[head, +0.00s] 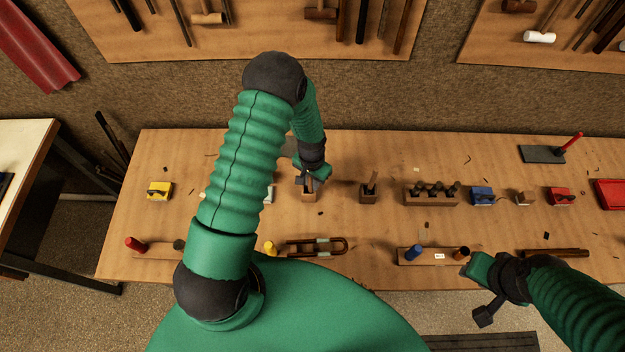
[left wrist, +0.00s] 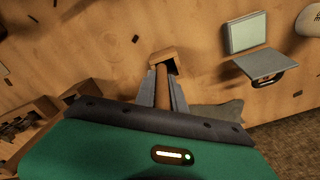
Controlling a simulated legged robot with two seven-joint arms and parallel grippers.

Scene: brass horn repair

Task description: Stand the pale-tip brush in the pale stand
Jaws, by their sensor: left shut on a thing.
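My left gripper (head: 307,183) is at the pale wooden stand (head: 308,197) near the middle of the bench. In the left wrist view its two grey fingers (left wrist: 162,88) are shut on a slim brown brush handle (left wrist: 161,86). The pale stand (left wrist: 163,56) shows just beyond the fingertips, with a dark opening facing the brush. The brush's end reaches the stand, but I cannot tell how deep it sits. Its pale tip is not clearly visible. My right gripper (head: 487,311) hangs in front of the bench at the right, its jaw opening unclear.
A darker stand (head: 368,195) holding a brush stands just right. Beyond it are a block with several dark pegs (head: 431,198) and a blue item (head: 482,196). A brown looped piece (head: 318,247) lies in front. The bench behind the stands is mostly clear.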

